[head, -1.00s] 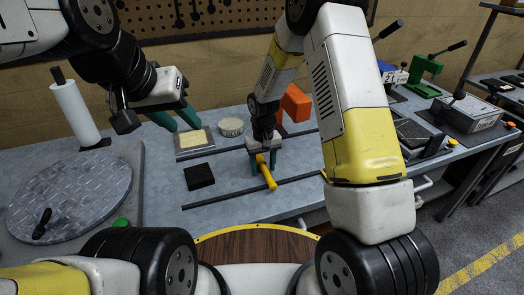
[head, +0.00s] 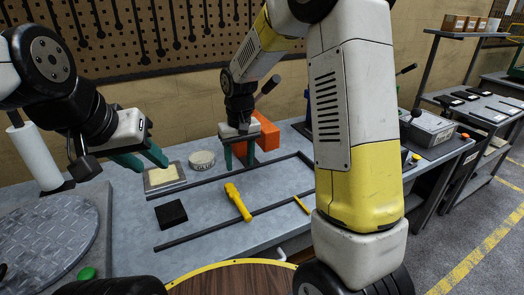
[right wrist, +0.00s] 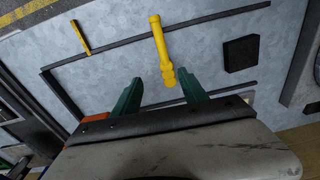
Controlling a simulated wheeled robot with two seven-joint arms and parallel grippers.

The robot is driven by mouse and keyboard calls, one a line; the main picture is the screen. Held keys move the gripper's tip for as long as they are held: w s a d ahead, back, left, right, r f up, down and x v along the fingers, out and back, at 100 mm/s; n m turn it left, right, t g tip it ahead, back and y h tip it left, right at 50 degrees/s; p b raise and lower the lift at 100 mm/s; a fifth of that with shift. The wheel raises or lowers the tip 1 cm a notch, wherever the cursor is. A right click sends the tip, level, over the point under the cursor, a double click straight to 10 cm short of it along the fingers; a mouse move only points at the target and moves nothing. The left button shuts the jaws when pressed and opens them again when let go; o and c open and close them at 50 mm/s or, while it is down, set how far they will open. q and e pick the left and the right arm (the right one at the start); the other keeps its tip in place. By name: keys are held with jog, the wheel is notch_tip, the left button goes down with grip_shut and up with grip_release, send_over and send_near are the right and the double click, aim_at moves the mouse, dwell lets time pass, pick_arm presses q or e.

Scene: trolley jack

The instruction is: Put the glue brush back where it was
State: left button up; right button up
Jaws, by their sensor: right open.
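A yellow tool (head: 238,202) lies on the bench between two dark rails; I cannot tell for sure whether it is the glue brush. It also shows in the right wrist view (right wrist: 162,50), beyond the fingertips. My right gripper (head: 239,160) is open and empty, above the bench and behind the tool. The round tub marked GLUE (head: 202,160) stands left of this gripper. My left gripper (head: 143,160) has its green fingers apart and looks empty, over the left edge of a plate with a pale yellow pad (head: 163,177).
An orange block (head: 267,134) stands close behind my right gripper. A black block (head: 171,213) and a small yellow stick (head: 301,204) lie on the bench. A round grey slab (head: 45,235) and a paper roll (head: 35,158) are at left.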

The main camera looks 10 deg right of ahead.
jog(key=s+d+r+m+t+y, duration=0.1)
jog(key=s+d+r, duration=0.2)
jog(key=s+r, duration=0.25)
jog(key=s+d+r+t, duration=0.2)
jog(key=s+d+r, duration=0.2)
jog(key=r, duration=0.3)
jog(key=s+d+r+t, duration=0.1)
jog(key=s+r, duration=0.1)
jog(key=s, duration=0.4)
jog(key=s+d+r+m+t, duration=0.1)
jog(key=s+d+r, duration=0.1)
jog(key=s, duration=0.4)
jog(key=shift+m+t+y, duration=0.3)
jog(key=shift+y, duration=0.1)
